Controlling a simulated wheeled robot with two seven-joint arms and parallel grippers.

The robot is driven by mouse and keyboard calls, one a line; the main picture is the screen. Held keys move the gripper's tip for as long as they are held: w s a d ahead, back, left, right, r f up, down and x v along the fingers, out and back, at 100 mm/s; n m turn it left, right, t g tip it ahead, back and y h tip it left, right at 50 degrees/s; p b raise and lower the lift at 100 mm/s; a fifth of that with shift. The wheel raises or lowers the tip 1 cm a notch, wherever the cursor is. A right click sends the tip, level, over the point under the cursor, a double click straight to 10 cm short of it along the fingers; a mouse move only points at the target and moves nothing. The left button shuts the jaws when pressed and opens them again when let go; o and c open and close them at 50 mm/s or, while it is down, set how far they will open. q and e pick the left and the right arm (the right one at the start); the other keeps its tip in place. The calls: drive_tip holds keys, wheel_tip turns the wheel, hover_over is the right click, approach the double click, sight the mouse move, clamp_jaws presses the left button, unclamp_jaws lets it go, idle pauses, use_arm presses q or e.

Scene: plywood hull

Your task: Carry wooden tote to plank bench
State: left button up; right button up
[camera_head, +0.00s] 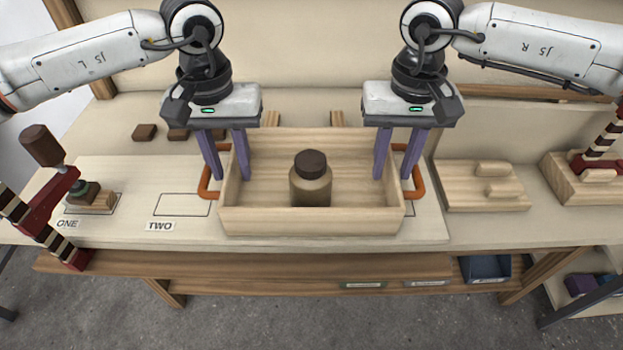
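The wooden tote (312,221) is an open pale box with an orange handle at each end. It sits on a light worktop (120,228) in the middle of the head view. A brown jar with a dark lid (311,180) stands upright inside. My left gripper (228,178) is at the tote's left end, its purple fingers apart, around the end wall near the handle. My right gripper (396,177) is likewise at the right end, fingers apart. The fingers partly hide both handles. I cannot tell whether this worktop is the plank bench.
Markings ONE and TWO (160,226) lie left of the tote; TWO's outlined space is empty. A small block with a dark knob (92,198) stands by ONE. A striped red piece (45,215) is at front left. A blue bin (486,268) hangs below.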

use_arm(q)
clamp_jaws()
use_arm(e)
clamp_jaws()
idle(1.3)
